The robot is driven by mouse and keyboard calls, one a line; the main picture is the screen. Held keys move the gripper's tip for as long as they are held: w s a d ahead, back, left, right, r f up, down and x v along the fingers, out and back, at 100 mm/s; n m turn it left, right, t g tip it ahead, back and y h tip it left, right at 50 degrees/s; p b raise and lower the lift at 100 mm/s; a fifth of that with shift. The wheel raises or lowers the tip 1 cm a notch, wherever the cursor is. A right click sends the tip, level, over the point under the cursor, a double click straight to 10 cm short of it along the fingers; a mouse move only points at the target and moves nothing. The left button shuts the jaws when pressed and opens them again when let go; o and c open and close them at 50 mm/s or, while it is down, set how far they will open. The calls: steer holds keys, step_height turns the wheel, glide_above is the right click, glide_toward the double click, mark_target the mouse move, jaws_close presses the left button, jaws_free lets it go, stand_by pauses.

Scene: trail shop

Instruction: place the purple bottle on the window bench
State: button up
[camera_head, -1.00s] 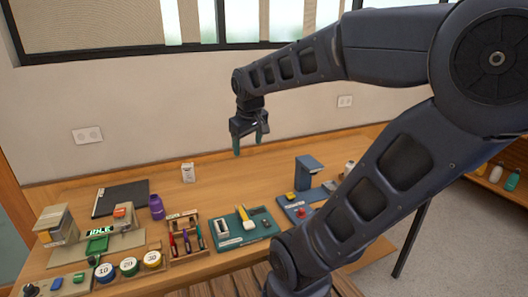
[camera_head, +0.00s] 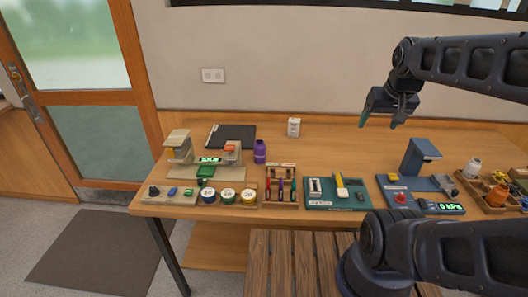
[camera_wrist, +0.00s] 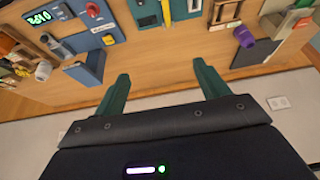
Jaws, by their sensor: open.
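The purple bottle (camera_head: 260,151) stands upright on the wooden workbench (camera_head: 340,145), left of the middle, behind the tool rack. It also shows in the wrist view (camera_wrist: 243,36) at the right. My gripper (camera_head: 379,122) is above the back right part of the workbench, well to the right of the bottle. Its two green fingers are spread apart with nothing between them, as the wrist view (camera_wrist: 160,80) shows. A slatted wooden bench (camera_head: 290,262) stands in front of the workbench, partly hidden by my arm. I cannot tell whether it is the window bench.
A black pad (camera_head: 231,136) and a scale-like station (camera_head: 212,172) lie left of the bottle. Tape rolls (camera_head: 228,196) and a tool rack (camera_head: 281,190) are in front. A white box (camera_head: 294,127) stands behind, to the right. A blue press (camera_head: 421,155) is further right. A door (camera_head: 85,90) is at the left.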

steer(key=w+a+f+t+y, duration=0.1)
steer(key=w+a+t+y, duration=0.15)
steer(key=w+a, duration=1.05)
steer(key=m+t+h, duration=0.2)
steer(key=t+h, duration=0.3)
steer(key=t, duration=0.2)
glide_above(258, 148)
steer(key=w, duration=0.2)
steer(key=f, duration=2)
steer(key=shift+s+d+f, duration=0.15)
steer(key=shift+d+f, duration=0.1)
steer(key=shift+f, duration=0.05)
steer(key=shift+s+a+f+h, duration=0.15)
steer(key=shift+s+f+h, duration=0.15)
steer(key=shift+f, duration=1.85)
step_height(258, 148, down, 3)
steer(key=shift+f, duration=0.1)
steer(key=shift+x, duration=1.05)
steer(key=shift+w+f, duration=0.25)
steer(key=shift+w, duration=0.2)
steer(key=shift+c, duration=0.2)
